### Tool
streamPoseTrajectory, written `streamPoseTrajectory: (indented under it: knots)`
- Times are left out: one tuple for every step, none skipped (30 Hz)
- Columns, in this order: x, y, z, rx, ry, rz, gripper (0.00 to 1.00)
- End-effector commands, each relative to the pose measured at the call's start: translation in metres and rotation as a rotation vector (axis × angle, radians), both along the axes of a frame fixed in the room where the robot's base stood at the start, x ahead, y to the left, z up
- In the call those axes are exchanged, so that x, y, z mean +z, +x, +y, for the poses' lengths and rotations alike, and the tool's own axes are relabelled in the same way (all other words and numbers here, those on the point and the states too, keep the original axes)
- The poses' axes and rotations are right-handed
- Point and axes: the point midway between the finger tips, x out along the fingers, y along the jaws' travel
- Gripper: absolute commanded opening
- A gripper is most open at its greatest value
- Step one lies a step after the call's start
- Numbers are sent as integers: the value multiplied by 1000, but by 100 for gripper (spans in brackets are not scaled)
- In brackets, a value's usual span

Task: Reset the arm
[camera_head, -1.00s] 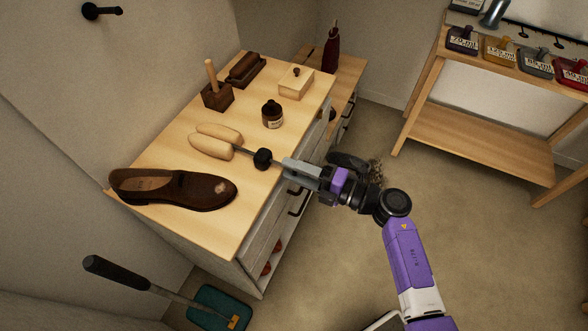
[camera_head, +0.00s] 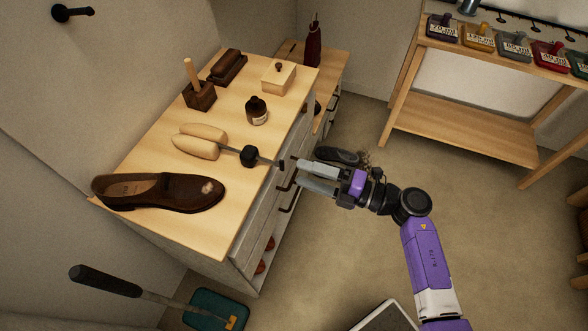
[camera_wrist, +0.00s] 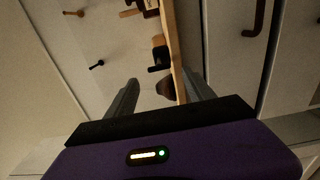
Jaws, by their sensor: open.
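My gripper (camera_head: 297,172) is open and empty, with its two grey fingers apart, just beyond the front edge of the wooden cabinet top (camera_head: 150,228). In the wrist view, my gripper (camera_wrist: 160,77) also shows its fingers spread. A wooden shoe tree (camera_head: 200,142) with a black knob (camera_head: 249,156) and a thin rod lies on the cabinet top. Its rod end points at my gripper, with a small gap between them. A brown leather shoe (camera_head: 160,192) lies beside the shoe tree, nearer the left corner.
A dark bottle (camera_head: 257,111), a brush block with an upright handle (camera_head: 200,95) and a small wooden box (camera_head: 279,77) stand on the cabinet. Drawer handles jut from its front. A wooden rack (camera_head: 460,128) stands at the right. The floor between is mostly clear.

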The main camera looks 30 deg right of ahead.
Motion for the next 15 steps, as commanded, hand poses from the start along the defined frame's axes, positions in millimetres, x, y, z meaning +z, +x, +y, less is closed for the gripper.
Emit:
streamPoseTrajectory:
  knots:
    - [0,-3,-2,0,0,0,62]
    - [0,-5,-3,0,0,0,62]
    - [0,-6,-4,0,0,0,62]
    - [0,-6,-5,0,-1,-1,62]
    - [0,-7,-5,0,-1,-1,62]
    - [0,-7,-5,0,-1,-1,62]
    - [0,-7,-5,0,-1,-1,62]
    - [1,-7,-5,0,-1,-1,62]
    - [1,-7,-5,0,-1,-1,62]
    - [0,-7,-5,0,-1,-1,62]
    - [0,-7,-5,0,-1,-1,62]
    - [0,-7,-5,0,-1,-1,62]
    - [0,-7,-5,0,-1,-1,62]
    - [0,-7,-5,0,-1,-1,62]
    - [0,-7,-5,0,-1,-1,62]
